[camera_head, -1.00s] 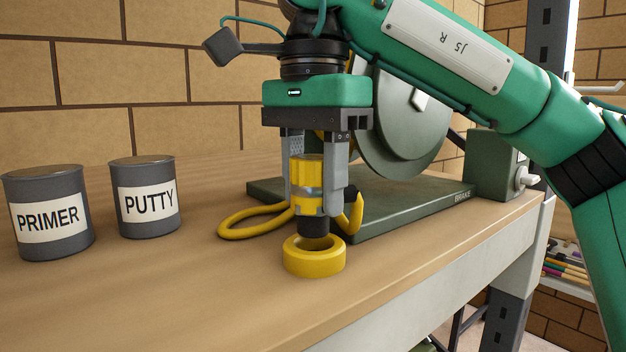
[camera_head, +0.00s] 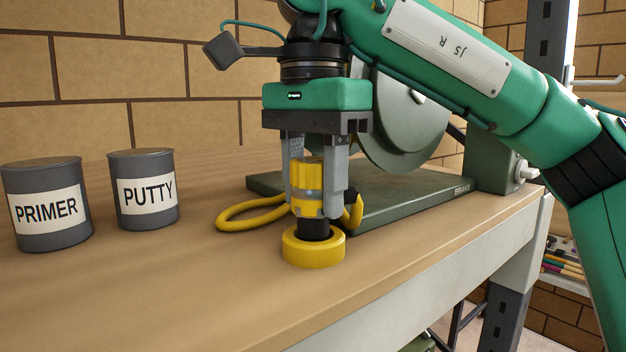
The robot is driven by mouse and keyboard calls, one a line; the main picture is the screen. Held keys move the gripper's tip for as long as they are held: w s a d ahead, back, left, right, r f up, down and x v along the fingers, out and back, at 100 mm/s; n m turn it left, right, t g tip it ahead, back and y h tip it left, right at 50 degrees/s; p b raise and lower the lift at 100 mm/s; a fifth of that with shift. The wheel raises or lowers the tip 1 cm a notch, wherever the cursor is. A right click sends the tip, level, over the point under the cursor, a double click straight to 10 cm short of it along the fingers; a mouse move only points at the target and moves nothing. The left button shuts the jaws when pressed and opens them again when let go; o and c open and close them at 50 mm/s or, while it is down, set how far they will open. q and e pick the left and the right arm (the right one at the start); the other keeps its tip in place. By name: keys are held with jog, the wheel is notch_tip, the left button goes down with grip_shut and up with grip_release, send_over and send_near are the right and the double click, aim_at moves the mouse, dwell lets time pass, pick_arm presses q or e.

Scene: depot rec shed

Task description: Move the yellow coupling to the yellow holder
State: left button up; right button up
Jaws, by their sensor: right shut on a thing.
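The yellow coupling (camera_head: 308,178) is upright between the fingers of my right gripper (camera_head: 316,195), which is shut on it. Its dark lower end (camera_head: 313,228) is directly over the yellow holder (camera_head: 314,249), a ring standing on the bench near its front edge. The lower end appears to reach the ring's opening; its tip is hidden by the ring's front wall, so I cannot tell how deep it is. A yellow hose or cable (camera_head: 245,214) loops on the bench behind. My left gripper is not in view.
A primer can (camera_head: 46,205) and a putty can (camera_head: 145,190) stand at the left. A green machine with a base plate (camera_head: 405,210) marked BRAKE and a large disc (camera_head: 405,130) is close behind. The wooden bench (camera_head: 150,290) is clear in front.

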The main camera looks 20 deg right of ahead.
jog(key=shift+f+b, duration=0.4)
jog(key=shift+f, duration=0.45)
jog(key=o, duration=1.1)
jog(key=shift+c, duration=0.2)
jog(key=shift+r, duration=0.15)
notch_tip(320, 180, up, 11)
jog(key=shift+r+p, duration=0.15)
jog(key=shift+p, duration=0.65)
jog(key=shift+r, duration=1.15)
